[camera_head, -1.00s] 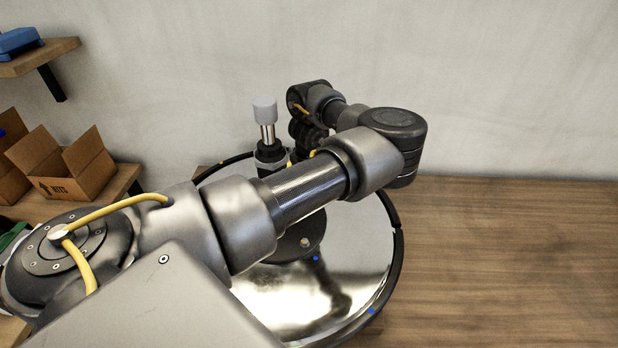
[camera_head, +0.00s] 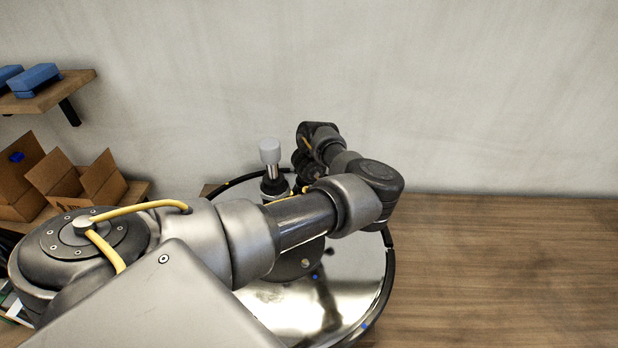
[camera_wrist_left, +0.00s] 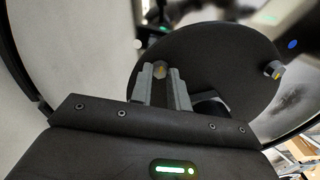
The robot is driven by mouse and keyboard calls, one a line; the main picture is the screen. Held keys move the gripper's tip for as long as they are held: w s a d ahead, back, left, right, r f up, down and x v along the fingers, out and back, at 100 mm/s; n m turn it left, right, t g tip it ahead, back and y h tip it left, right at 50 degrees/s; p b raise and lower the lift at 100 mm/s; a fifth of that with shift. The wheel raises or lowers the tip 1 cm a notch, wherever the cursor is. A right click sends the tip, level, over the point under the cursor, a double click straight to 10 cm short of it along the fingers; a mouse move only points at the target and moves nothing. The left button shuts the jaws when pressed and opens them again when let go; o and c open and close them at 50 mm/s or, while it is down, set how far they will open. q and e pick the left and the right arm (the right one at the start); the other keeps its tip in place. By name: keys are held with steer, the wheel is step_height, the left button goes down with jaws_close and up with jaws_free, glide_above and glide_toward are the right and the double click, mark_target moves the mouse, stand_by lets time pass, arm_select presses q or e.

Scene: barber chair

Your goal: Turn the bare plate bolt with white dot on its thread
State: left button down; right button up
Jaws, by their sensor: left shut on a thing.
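A black round plate (camera_wrist_left: 225,70) sits on the chair's shiny base (camera_head: 345,280). In the left wrist view, a plate bolt (camera_wrist_left: 160,70) stands near the plate's edge between my left gripper's fingertips (camera_wrist_left: 161,73). The gripper is shut on this bolt, whose end shows between the grey fingers. A white dot (camera_wrist_left: 137,44) lies just beyond it, off the plate's edge. A second plate bolt (camera_wrist_left: 273,69) stands at the plate's right edge, with a blue dot (camera_wrist_left: 292,44) near it. In the head view, my left arm hides the gripper and the gripped bolt. My right gripper is not in view.
The chair's post with a grey cap (camera_head: 270,152) rises behind my left arm. Open cardboard boxes (camera_head: 80,180) stand on a shelf at the left, below a shelf with blue cases (camera_head: 38,80).

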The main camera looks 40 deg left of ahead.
arm_select(q)
steer(key=m+p, duration=0.3)
steer(key=p, duration=0.1)
steer(key=m+p, duration=0.4)
steer(key=p, duration=0.1)
steer(key=m+p, duration=0.4)
steer(key=p, duration=0.1)
steer(key=shift+a+r, duration=0.1)
steer(key=shift+r, duration=0.3)
steer(key=shift+m+p, duration=0.35)
steer(key=shift+m, duration=0.15)
steer(key=shift+f+m, duration=0.15)
steer(key=shift+m, duration=0.25)
steer(key=shift+w+f+m, duration=0.1)
steer(key=shift+f+m, duration=0.1)
steer(key=shift+m, duration=0.8)
steer(key=m, duration=0.6)
steer(key=shift+r, duration=0.1)
steer(key=c, duration=1.5)
jaws_free()
steer(key=shift+o, duration=0.8)
